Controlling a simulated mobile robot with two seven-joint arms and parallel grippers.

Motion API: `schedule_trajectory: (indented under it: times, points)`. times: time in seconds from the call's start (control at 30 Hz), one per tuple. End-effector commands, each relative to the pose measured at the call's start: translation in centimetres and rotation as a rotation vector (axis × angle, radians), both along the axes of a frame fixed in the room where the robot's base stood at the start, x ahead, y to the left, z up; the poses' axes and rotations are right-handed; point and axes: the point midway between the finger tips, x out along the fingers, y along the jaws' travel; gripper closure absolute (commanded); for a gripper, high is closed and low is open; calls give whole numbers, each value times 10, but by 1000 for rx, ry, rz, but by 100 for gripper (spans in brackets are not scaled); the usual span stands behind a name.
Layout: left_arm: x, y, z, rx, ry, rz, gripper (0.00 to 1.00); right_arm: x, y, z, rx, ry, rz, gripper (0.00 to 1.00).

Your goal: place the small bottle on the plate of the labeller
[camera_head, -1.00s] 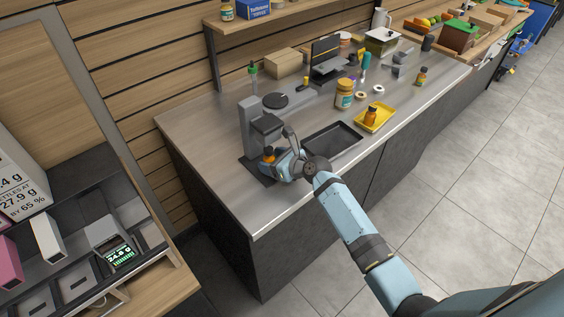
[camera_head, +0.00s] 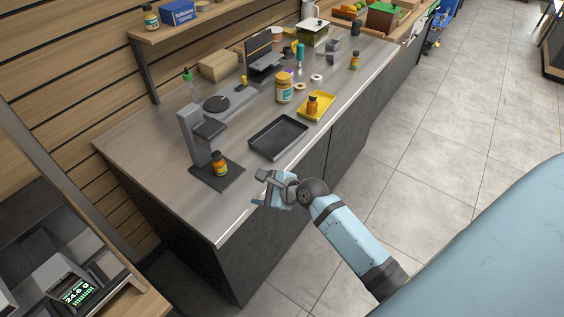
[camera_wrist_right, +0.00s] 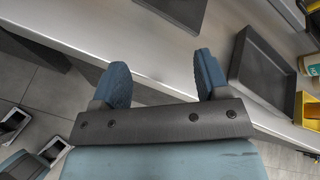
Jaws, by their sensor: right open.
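The small bottle (camera_head: 219,164), orange with a dark cap and a label, stands upright on the dark plate (camera_head: 228,180) of the labeller (camera_head: 190,138), beneath its head. My right gripper (camera_head: 262,187) is at the counter's front edge, to the right of the plate and apart from the bottle. In the right wrist view its two blue fingers (camera_wrist_right: 158,85) are spread with nothing between them. The labeller's plate seems to show as a dark slab (camera_wrist_right: 175,10) at the top there. My left gripper is not in view.
An empty black tray (camera_head: 262,153) lies right of the labeller. A yellow tray (camera_head: 326,113) holds another small bottle (camera_head: 312,104), near a larger jar (camera_head: 284,90). The counter's front edge between gripper and labeller is bare.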

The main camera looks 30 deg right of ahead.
Motion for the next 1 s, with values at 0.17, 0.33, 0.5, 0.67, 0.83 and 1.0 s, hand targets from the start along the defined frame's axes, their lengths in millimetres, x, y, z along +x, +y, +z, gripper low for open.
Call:
schedule_trajectory:
  times: [0.17,0.33,0.5,0.67,0.83,1.0]
  points:
    - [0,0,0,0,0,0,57,-58,12,-42,-580,-184,268,31]
    - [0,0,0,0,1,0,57,-116,26,-68,-1155,-381,601,31]
    - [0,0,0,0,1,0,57,-168,42,-81,-1630,-573,922,31]
    - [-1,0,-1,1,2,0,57,-196,53,-84,-1897,-696,1112,31]
    - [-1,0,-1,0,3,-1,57,-205,57,-84,-1988,-741,1176,31]
    - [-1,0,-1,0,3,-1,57,-204,57,-84,-1989,-741,1178,31]
